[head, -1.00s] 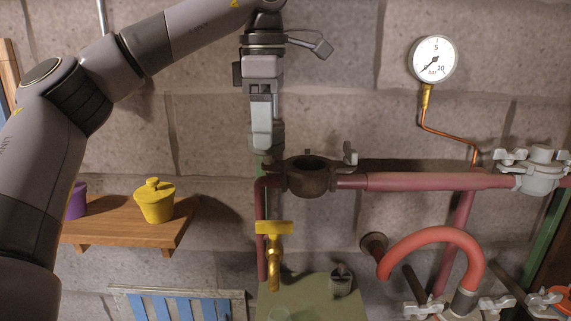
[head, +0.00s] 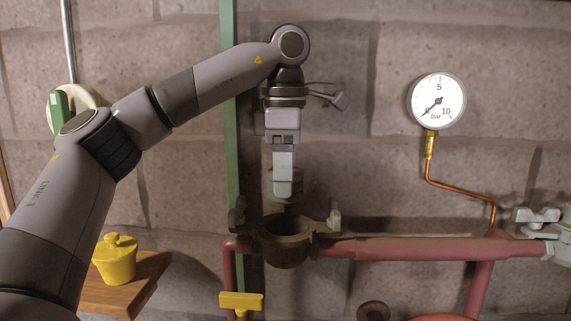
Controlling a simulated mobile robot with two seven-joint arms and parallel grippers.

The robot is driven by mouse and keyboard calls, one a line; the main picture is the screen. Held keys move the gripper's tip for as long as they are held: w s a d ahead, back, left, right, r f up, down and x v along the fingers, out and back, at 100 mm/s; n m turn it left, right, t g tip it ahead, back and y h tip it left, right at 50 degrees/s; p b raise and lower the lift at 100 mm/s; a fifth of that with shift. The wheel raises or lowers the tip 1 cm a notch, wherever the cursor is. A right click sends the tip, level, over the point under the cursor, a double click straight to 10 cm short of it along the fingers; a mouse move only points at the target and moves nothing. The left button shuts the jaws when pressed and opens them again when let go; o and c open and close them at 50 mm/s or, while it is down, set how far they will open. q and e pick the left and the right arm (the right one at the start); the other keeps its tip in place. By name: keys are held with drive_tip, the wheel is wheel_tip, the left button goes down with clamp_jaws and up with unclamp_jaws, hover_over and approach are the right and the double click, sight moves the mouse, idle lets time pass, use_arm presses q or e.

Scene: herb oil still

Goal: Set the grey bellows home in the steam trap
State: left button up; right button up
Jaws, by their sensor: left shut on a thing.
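The steam trap (head: 286,250) is a dark brown open-topped cup on the red pipe, with a clamp wing on either side of its rim. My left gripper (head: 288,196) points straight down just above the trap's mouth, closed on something. My right gripper is not in view.
The red pipe (head: 430,247) runs right from the trap to a grey clamp (head: 541,222). A pressure gauge (head: 437,101) hangs on the wall. A yellow valve handle (head: 241,301) is below left, and a yellow lidded pot (head: 115,260) stands on a wooden shelf (head: 138,290).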

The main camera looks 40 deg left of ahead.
use_arm(q)
drive_tip(key=shift+f, duration=2.1)
wheel_tip(320, 180, down, 3)
drive_tip(key=shift+r+b, duration=0.1)
drive_tip(key=shift+b, duration=1)
drive_tip(key=shift+s+d+f+b, duration=0.1)
drive_tip(key=shift+s+f+b, duration=0.1)
drive_tip(key=shift+f+b, duration=0.5)
drive_tip(key=shift+s+d+f+b, duration=0.15)
drive_tip(key=shift+f+b, duration=0.3)
drive_tip(key=shift+f, duration=0.55)
drive_tip(key=o, duration=1.1)
drive_tip(key=shift+o, duration=0.5)
drive_tip(key=shift+t, duration=0.5)
drive_tip(key=r+p, duration=0.1)
drive_tip(key=r, duration=0.4)
drive_tip(key=r+p, duration=0.2)
drive_tip(key=r, duration=0.2)
drive_tip(key=shift+s+a+r+p, duration=0.2)
drive_tip(key=shift+r+p, duration=0.1)
drive_tip(key=shift+r, duration=0.05)
drive_tip(key=shift+w+a+r, duration=0.1)
drive_tip(key=shift+r, duration=0.5)
wheel_tip(320, 180, up, 7)
drive_tip(key=shift+r+p, duration=0.15)
drive_tip(key=shift+p, duration=0.3)
